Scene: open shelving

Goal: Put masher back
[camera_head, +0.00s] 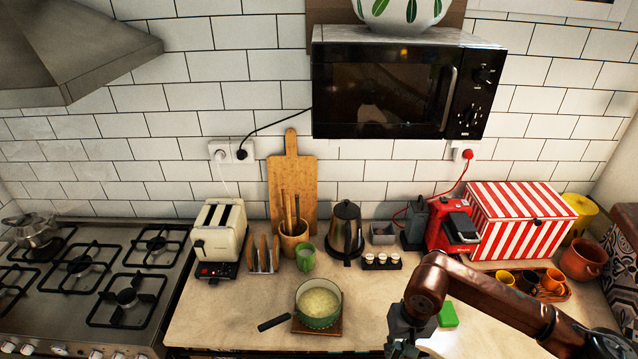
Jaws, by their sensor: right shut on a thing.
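My right gripper (404,343) is low in the head view, right of the green pot, over the front of the counter. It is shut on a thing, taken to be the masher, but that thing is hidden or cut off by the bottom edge. A green pot (301,312) with pale yellowish food stands on a wooden board (330,331), its black handle pointing left. A wooden utensil holder (294,243) with several long-handled utensils stands behind the pot, by the cutting board. My left gripper is not in view.
A green mug (305,260), a kettle (345,230), a small rack of jars (382,262) and a toaster (219,235) stand along the back. A green sponge (447,315) lies beside my right arm. The counter between pot and gripper is clear.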

